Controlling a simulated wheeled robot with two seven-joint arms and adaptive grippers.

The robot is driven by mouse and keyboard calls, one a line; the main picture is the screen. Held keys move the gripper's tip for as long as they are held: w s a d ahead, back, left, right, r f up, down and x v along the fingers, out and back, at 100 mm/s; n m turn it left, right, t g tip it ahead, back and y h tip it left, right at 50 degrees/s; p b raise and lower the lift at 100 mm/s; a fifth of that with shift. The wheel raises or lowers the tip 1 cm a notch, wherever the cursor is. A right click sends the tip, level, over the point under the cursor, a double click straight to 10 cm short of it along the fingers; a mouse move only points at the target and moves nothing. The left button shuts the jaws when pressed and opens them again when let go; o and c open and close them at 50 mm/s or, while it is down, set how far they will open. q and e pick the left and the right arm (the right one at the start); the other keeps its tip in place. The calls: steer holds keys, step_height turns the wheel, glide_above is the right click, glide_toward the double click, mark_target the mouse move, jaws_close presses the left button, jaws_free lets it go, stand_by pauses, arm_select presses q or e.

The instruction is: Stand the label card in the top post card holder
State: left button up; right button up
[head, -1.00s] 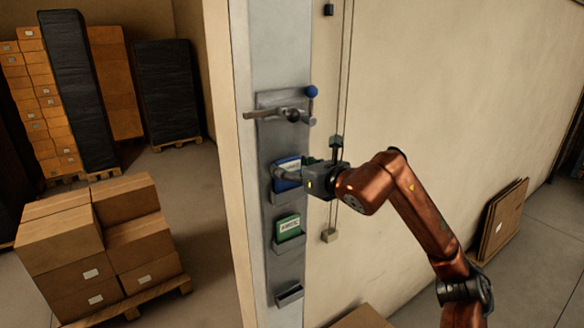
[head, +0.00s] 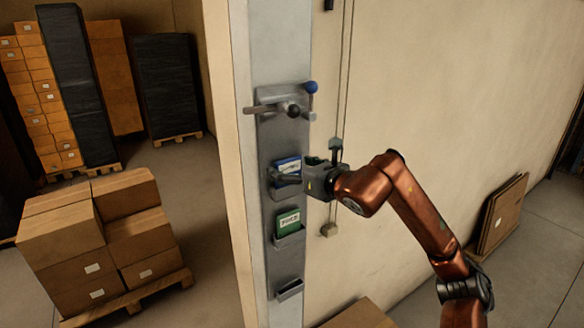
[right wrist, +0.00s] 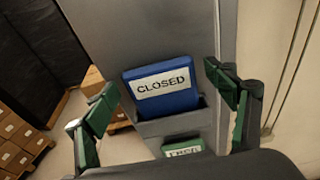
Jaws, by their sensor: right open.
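The blue label card (right wrist: 160,90), with a white strip reading "CLOSED", stands in the top card holder (right wrist: 172,128) on the grey post plate. It leans slightly in the right wrist view. In the head view the blue card (head: 287,165) is partly covered by a gripper finger. My right gripper (head: 292,168) is open in front of the top holder. In the right wrist view its green-padded fingers are spread to either side of the card, with gaps showing between them and the card. My left gripper is out of view.
A green card (head: 287,222) stands in the holder below, and the lowest holder (head: 289,290) looks empty. A cable runs down the wall right of the post. Stacked boxes (head: 100,240) stand at left.

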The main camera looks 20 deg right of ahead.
steer(key=shift+r, duration=0.15)
steer(key=b+v, duration=0.4)
steer(key=v, duration=0.8)
steer(key=shift+a, duration=0.1)
